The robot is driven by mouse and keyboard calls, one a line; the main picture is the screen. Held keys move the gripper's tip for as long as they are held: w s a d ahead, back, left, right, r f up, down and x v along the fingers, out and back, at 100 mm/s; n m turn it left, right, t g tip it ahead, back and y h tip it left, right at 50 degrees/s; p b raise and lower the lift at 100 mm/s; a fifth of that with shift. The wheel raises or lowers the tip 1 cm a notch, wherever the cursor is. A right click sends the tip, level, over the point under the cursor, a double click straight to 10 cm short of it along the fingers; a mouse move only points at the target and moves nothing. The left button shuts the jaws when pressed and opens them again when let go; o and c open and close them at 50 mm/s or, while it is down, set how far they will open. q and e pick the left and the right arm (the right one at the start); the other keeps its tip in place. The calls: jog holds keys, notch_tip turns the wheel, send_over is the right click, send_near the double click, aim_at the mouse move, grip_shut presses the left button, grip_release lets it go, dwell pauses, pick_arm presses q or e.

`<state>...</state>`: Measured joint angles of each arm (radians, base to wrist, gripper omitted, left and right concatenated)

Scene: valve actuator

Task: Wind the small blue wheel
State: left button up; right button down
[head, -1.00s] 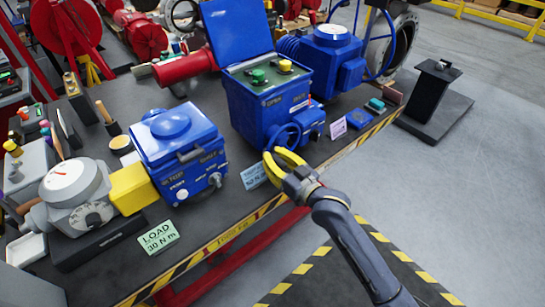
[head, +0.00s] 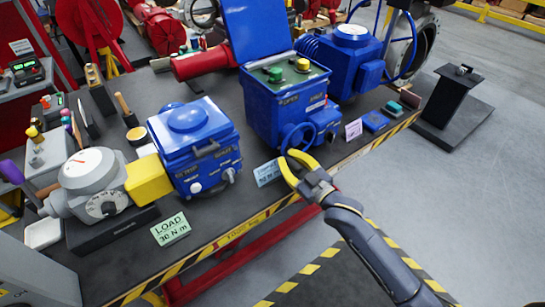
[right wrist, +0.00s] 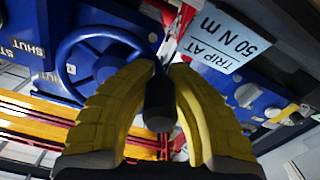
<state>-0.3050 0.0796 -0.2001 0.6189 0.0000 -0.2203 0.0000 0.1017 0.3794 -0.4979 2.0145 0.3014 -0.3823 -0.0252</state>
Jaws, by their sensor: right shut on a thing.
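The small blue wheel (head: 297,138) is a spoked handwheel on the front of a blue actuator box (head: 285,105) with an open lid, in the head view. It also shows at the upper left of the right wrist view (right wrist: 103,47). My right gripper (head: 288,158) is at the wheel's lower front side. In the right wrist view its yellow fingers (right wrist: 160,72) are shut on a dark crank handle (right wrist: 160,105) at the wheel's right rim. The handle's far end and the contact faces are partly hidden by the fingers. My left gripper is not in view.
A "TRIP AT 50 N m" card (right wrist: 225,42) stands close beside the wheel. A second blue box (head: 195,150) with a yellow coupling and a grey dial unit (head: 95,185) is to the left, behind a green LOAD card (head: 170,229).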

jog(key=n, duration=0.1)
jog(key=d+f+n, duration=0.1)
jog(key=n, duration=0.1)
jog(key=shift+w+f, duration=0.15)
jog(key=shift+w, duration=0.15)
jog(key=n, duration=0.1)
jog(key=w+d+f+n, duration=0.1)
jog(key=n, duration=0.1)
jog(key=shift+d+n, duration=0.1)
jog(key=shift+n, duration=0.2)
jog(key=shift+w+d+f+n, duration=0.15)
jog(key=shift+d+n, duration=0.25)
jog(key=shift+n, duration=0.45)
jog(key=shift+w+d+n, duration=0.3)
jog(key=shift+d+n, duration=0.05)
jog(key=shift+n, duration=0.45)
jog(key=shift+w+d+f+n, duration=0.15)
jog(key=shift+d+n, duration=0.25)
jog(key=shift+n, duration=0.45)
jog(key=shift+w, duration=0.1)
jog(key=c, duration=1.1)
grip_release()
jog(key=shift+c, duration=0.2)
jog(key=v, duration=1.2)
jog(key=shift+a, duration=0.1)
